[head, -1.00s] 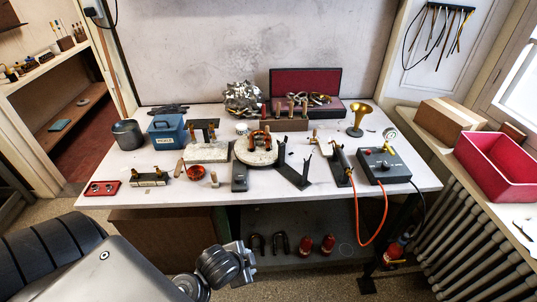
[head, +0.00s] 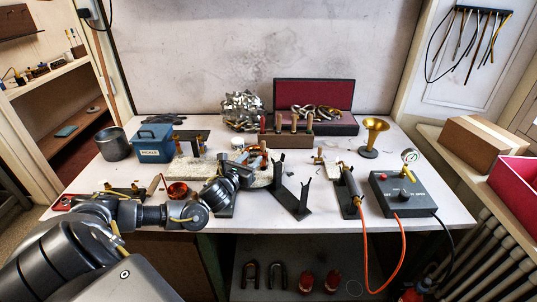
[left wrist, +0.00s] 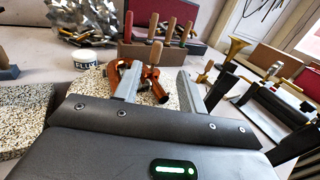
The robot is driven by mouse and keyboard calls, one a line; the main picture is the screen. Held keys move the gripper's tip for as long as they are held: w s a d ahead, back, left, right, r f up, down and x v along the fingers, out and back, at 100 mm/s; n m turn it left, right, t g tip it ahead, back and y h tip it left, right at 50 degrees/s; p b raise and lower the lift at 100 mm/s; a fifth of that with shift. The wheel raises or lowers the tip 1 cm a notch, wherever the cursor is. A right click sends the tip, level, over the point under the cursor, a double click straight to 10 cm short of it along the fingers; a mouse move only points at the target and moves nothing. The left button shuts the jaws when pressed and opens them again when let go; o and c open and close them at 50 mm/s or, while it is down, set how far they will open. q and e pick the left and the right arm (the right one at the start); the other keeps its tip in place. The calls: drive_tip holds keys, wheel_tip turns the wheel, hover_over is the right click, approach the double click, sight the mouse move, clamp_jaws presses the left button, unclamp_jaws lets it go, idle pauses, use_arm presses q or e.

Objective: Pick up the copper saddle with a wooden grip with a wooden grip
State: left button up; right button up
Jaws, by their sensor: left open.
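The copper saddle (left wrist: 151,88) lies on a round speckled stone slab (left wrist: 88,84), its wooden grip (left wrist: 155,53) pointing up in the left wrist view. My left gripper (left wrist: 158,70) is open. Its fingers show on either side of part of the saddle in that view; I cannot tell whether they touch it. The left finger hides some of the copper. In the head view my left gripper (head: 243,165) is over the slab, and the saddle (head: 256,153) shows only partly behind it. My right gripper is not in view.
A wooden block with upright handled tools (head: 286,139) stands behind the slab. A white flux jar (left wrist: 87,60) is behind it at the left. Black V-stands (head: 291,193) and a torch with an orange hose (head: 350,184) stand to the right. A copper bowl (head: 178,190) is at the left.

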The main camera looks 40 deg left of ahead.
sight(262, 143)
use_arm(q)
drive_tip(key=shift+a+r, duration=0.15)
drive_tip(key=shift+r, duration=0.05)
drive_tip(key=shift+w+r+p, duration=0.15)
drive_tip(key=shift+w+p, duration=0.15)
drive_tip(key=shift+w, duration=0.4)
drive_tip(key=w, duration=0.3)
drive_tip(key=shift+w+a+p, duration=0.3)
drive_tip(key=shift+a, duration=0.05)
drive_tip(key=shift+w+a, duration=0.1)
drive_tip(key=shift+w, duration=0.25)
drive_tip(key=shift+w+a+p, duration=0.1)
drive_tip(key=shift+w+p, duration=0.2)
drive_tip(key=w, duration=0.1)
drive_tip(key=w+a+p, duration=0.1)
drive_tip(key=w, duration=0.1)
drive_tip(key=shift+w, duration=0.65)
clamp_jaws()
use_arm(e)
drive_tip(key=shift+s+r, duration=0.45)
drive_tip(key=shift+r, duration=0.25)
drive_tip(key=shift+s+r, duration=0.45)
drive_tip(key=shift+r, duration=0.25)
